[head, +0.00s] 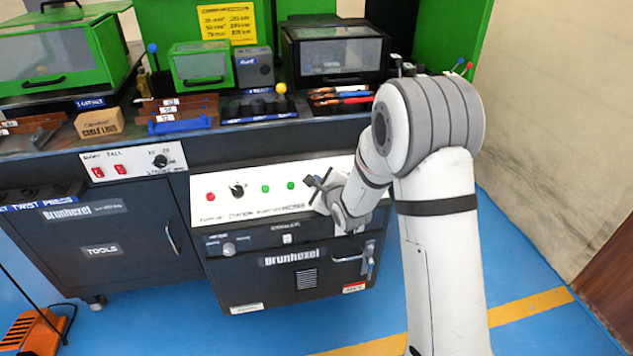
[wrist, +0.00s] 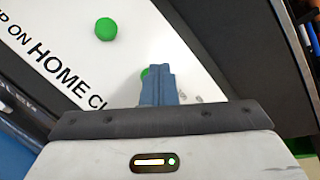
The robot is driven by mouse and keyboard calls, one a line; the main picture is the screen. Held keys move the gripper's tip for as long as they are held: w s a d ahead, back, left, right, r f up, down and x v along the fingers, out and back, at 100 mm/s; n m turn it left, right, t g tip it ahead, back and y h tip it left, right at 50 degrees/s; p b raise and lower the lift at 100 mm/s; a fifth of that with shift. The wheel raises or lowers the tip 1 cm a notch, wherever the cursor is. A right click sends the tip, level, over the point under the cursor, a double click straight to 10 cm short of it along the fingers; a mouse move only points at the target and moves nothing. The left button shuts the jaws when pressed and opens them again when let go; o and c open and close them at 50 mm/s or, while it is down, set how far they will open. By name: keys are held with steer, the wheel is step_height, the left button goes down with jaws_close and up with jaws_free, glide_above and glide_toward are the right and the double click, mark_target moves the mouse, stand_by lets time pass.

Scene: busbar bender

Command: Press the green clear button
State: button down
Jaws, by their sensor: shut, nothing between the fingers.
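The white control panel (head: 215,212) on the front of the dark cabinet carries a row of controls. The green clear button (head: 290,185) is the right one of two green buttons. In the wrist view the clear button (wrist: 145,73) is mostly hidden behind my fingers. Its label reads "CL" before my gripper covers it. The other green button (head: 265,188), above "HOME" in the wrist view (wrist: 105,29), is fully visible there. My gripper (head: 311,181) is shut and empty, its fingertips (wrist: 160,69) over the clear button's edge in the wrist view. I cannot tell whether they touch it.
A red button (head: 210,196) and a black knob (head: 237,190) sit further left on the panel. A door handle (head: 352,258) juts out below my gripper. The worktop above holds a yellow-knobbed lever (head: 281,89) and coloured-handled tools (head: 340,97).

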steer(key=shift+s+d+r+p, duration=0.1)
steer(key=shift+s+r+p, duration=0.15)
steer(key=shift+r, duration=0.15)
steer(key=shift+s+r+p, duration=0.15)
steer(key=shift+r+p, duration=0.1)
steer(key=shift+r, duration=0.15)
steer(key=shift+s+d+r+p, duration=0.1)
steer(key=shift+s+r+p, duration=0.3)
steer(key=shift+r, duration=0.35)
steer(key=shift+s+d+r+p, duration=0.1)
steer(key=shift+s+r+p, duration=0.2)
steer(key=shift+r+p, duration=0.35)
steer(key=shift+s+d+r+p, duration=0.1)
steer(key=shift+s+r+p, duration=0.25)
steer(key=shift+r, duration=0.5)
steer(key=shift+r, duration=0.1)
